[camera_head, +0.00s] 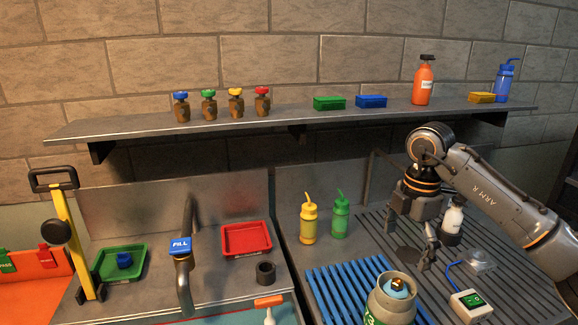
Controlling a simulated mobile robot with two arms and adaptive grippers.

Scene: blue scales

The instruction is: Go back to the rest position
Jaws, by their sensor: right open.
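My right gripper (426,262) comes in from the right and points down over the grey slatted counter (369,229). Its fingers are apart, with nothing seen between them. A white bottle with a dark base (452,221) stands just right of the gripper, partly overlapped by it. My left gripper is not in view.
Yellow (308,220) and green (340,216) squeeze bottles stand behind the scales. A shelf (290,117) with several bottles and boxes spans the wall. A tap (184,258), a red tray (246,239) and a green tray (112,264) are at left. A small white device (470,305) sits front right.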

